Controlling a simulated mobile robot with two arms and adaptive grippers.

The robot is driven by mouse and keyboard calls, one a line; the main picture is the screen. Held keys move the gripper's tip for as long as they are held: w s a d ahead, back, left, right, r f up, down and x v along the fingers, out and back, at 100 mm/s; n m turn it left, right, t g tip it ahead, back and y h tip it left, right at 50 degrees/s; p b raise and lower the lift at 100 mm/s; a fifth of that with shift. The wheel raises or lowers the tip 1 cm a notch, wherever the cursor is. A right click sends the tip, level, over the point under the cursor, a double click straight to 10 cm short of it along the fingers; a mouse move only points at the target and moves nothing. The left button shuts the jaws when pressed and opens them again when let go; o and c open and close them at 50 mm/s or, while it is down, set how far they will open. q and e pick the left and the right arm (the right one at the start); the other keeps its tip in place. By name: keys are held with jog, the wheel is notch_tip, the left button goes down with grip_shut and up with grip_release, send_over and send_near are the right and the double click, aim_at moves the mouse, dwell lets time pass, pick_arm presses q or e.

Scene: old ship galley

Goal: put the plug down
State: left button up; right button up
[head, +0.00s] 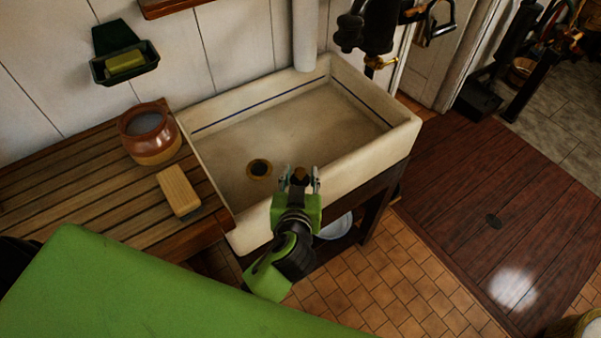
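My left gripper (299,179) is over the front part of the white sink (405,128), pointing away from me. Its two fingers are on either side of a small brown thing, which looks like the plug (300,173), and seem shut on it. The plug is to the right of the round dark drain hole (259,168) in the sink floor, and apart from it. The gripper hides the plug's lower part, so its height above the sink floor is hard to tell. My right gripper is not in view.
A slatted wooden board (75,189) left of the sink bears a brown and cream crock (148,135) and a wooden brush (178,191). A dark pump (376,27) stands behind the sink's right end. A soap dish (124,64) hangs on the wall. The sink floor is otherwise clear.

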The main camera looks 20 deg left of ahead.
pick_arm(q)
jog(key=v, duration=1.1)
jog(key=s+d+f+m+g+h, duration=0.1)
jog(key=s+f+m+g, duration=0.15)
jog(key=f, duration=0.95)
jog(key=s+f+m+g+h, duration=0.2)
jog(key=s+f, duration=0.2)
jog(key=f, duration=0.8)
jog(key=s+d+f+m+g+h, duration=0.15)
jog(key=s+f, duration=0.25)
jog(key=f, duration=0.7)
jog(key=s+a+f+g, duration=0.3)
jog(key=s+a+f, duration=0.3)
jog(key=s+f, duration=0.3)
jog(key=s+a+f+g, duration=0.3)
jog(key=s+a+f, duration=0.4)
jog(key=s, duration=0.5)
jog(key=shift+s+a+f+n+y, duration=0.35)
jog(key=shift+f+y, duration=0.1)
jog(key=shift+f, duration=0.4)
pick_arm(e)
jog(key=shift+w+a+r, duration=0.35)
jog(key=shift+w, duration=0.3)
